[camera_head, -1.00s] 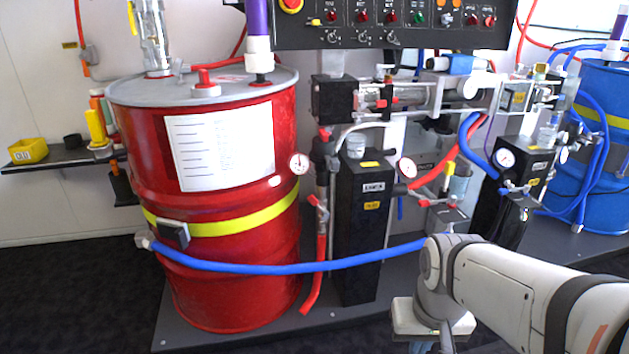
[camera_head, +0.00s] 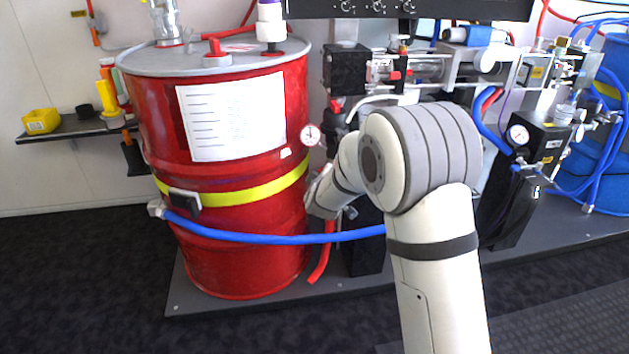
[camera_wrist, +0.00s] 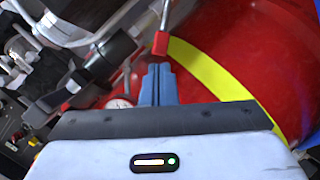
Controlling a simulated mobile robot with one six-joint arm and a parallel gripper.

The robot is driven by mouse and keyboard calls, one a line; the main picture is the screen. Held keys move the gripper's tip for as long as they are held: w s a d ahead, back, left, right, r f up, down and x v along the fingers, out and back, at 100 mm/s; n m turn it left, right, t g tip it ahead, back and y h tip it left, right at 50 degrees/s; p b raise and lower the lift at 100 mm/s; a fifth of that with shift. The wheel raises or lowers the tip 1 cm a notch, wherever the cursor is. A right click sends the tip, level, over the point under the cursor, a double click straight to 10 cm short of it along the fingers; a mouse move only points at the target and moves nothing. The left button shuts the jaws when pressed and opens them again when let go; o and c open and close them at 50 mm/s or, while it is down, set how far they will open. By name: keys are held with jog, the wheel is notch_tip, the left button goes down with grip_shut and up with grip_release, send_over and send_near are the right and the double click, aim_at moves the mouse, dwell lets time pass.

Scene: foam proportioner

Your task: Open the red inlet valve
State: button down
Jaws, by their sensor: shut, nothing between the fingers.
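The red inlet valve (camera_wrist: 160,43) shows in the wrist view as a red piece on a thin metal rod, just beyond my fingertips. My gripper (camera_wrist: 158,68) has its two blue-grey fingers together with nothing between them. Its tips point at the red piece and sit close to it; I cannot tell whether they touch. In the head view my arm reaches in between the drum and the black pump unit, and it hides the valve and my fingertips.
The red drum (camera_head: 240,270) with its yellow band stands left of my arm. A blue hose (camera_head: 260,238) crosses low in front of it. A round gauge (camera_head: 310,134) sits just above my wrist. A second gauge unit (camera_head: 518,134) stands at right. The front floor is clear.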

jog(key=w+a+f+n+t+h, duration=0.3)
jog(key=w+a+f+t, duration=0.1)
jog(key=a+f, duration=0.15)
jog(key=s+a+f+n+t+h, duration=0.3)
jog(key=s+a+f+h, duration=0.1)
jog(key=s+f+h, duration=0.3)
jog(key=s+d+r+b+x, duration=0.1)
jog(key=b+x, duration=0.3)
jog(key=x, duration=0.8)
jog(key=shift+d+r+n, duration=0.2)
jog(key=shift+d+n, duration=0.1)
jog(key=shift+d, duration=0.25)
jog(key=shift+d+r, duration=0.1)
jog(key=shift+d, duration=0.05)
